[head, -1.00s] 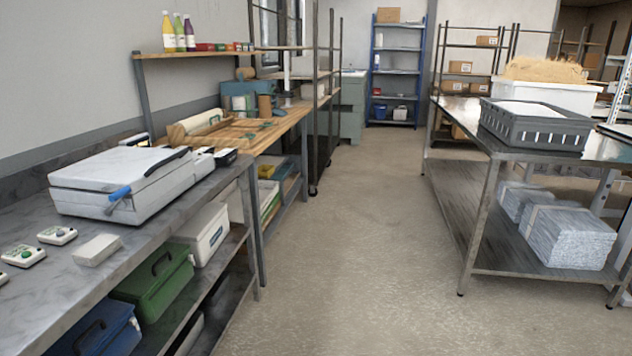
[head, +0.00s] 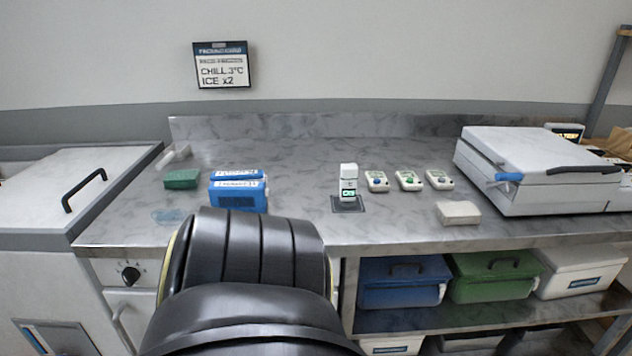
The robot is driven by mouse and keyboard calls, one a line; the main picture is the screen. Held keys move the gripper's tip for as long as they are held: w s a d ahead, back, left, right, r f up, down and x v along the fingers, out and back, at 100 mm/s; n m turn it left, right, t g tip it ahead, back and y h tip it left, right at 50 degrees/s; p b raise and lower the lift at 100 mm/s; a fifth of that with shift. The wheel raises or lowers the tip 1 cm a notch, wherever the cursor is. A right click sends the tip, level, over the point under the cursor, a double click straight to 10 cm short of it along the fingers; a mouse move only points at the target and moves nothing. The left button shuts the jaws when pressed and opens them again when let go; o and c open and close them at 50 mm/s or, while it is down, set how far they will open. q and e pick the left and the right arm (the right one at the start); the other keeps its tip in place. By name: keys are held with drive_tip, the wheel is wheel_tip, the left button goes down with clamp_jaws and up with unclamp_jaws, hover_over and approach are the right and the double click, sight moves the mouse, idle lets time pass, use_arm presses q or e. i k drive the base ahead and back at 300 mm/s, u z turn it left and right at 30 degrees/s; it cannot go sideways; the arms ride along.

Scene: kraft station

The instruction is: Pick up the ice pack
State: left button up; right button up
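A blue ice pack (head: 238,196) with white labels lies on the metal counter, left of the middle in the head view. It looks like two blue pieces, one behind the other; I cannot tell whether they are separate packs. My dark arm link rises in front of the counter and comes close to the front of the blue pack in the picture. Neither of my grippers shows.
A green block (head: 182,179) lies left of the pack. A small white device (head: 348,184) and several button units stand right of it, then a white lidded machine (head: 540,170). A chest with a handle (head: 70,190) adjoins the counter. A wall sign (head: 221,66) reads "CHILL 3°C ICE x2".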

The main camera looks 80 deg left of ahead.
sight(244, 196)
drive_tip(key=u, duration=2.2)
